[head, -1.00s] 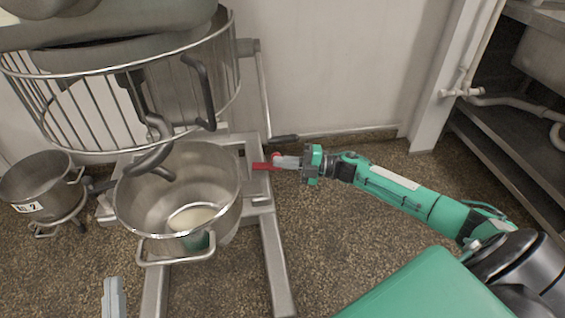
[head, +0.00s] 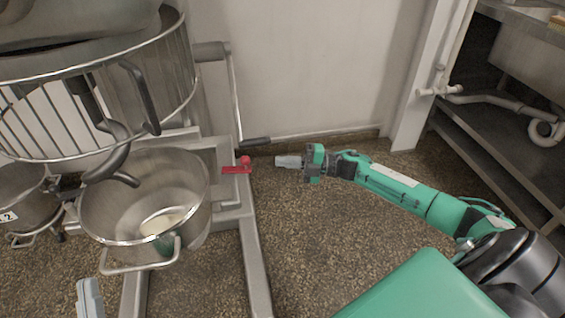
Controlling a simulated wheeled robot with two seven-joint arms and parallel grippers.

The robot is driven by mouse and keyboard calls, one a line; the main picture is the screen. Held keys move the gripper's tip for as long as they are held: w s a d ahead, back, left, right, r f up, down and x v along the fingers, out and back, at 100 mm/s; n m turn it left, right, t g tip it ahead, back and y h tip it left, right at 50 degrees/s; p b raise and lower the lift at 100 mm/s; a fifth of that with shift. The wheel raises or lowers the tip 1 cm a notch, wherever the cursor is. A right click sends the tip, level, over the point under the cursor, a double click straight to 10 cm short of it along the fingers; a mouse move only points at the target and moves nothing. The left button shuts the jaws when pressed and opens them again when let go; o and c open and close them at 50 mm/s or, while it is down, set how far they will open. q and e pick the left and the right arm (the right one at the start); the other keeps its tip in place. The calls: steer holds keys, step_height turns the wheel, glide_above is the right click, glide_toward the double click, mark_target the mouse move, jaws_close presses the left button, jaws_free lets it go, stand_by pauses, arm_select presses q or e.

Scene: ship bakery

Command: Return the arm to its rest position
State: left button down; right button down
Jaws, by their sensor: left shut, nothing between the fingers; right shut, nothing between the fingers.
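My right arm (head: 400,187) is green and black and reaches in from the lower right. Its gripper (head: 289,161) is shut and empty, in the air to the right of a red lever (head: 236,170) with a round red knob, with a gap between them. The lever sits on the frame of a large mixer. My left gripper (head: 90,298) shows only as a grey tip at the bottom left edge; it is shut and empty. The rest of the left arm is out of view.
A steel mixing bowl (head: 90,215) with pale contents stands under the mixer's wire guard (head: 178,85) and dough hook (head: 115,163). A crank handle (head: 256,141) hangs above the lever. A smaller pot (head: 22,190) stands left. Steel shelving (head: 495,150) is right. The floor between is clear.

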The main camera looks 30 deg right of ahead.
steer(key=shift+s+d, duration=0.15)
steer(key=shift+d, duration=0.05)
stand_by(0.4)
